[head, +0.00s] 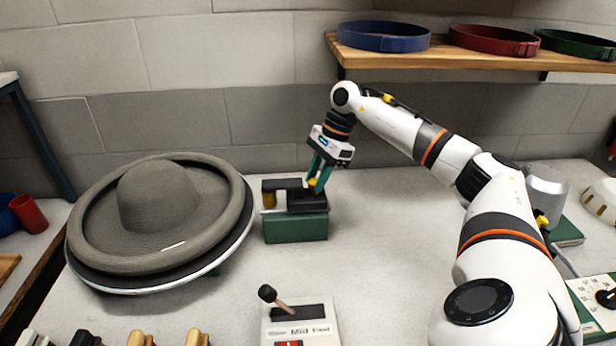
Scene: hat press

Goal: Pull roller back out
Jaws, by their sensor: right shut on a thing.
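My right gripper (319,178) points down at the small green box-like device (296,227) in the middle of the table. Its teal fingers are shut on a small yellow part, which looks like the roller (313,185), at the device's top right. The device has a dark top, and another yellow bit shows at its left side. The fingers partly hide the held part, and I cannot tell how far it sits in or out of the device. My left gripper is not in view.
A grey felt hat (150,205) lies on a round plate at the left. A shelf (450,60) holds blue, red and green bands. Wooden-handled pieces line the front left edge. Bare table lies around the device.

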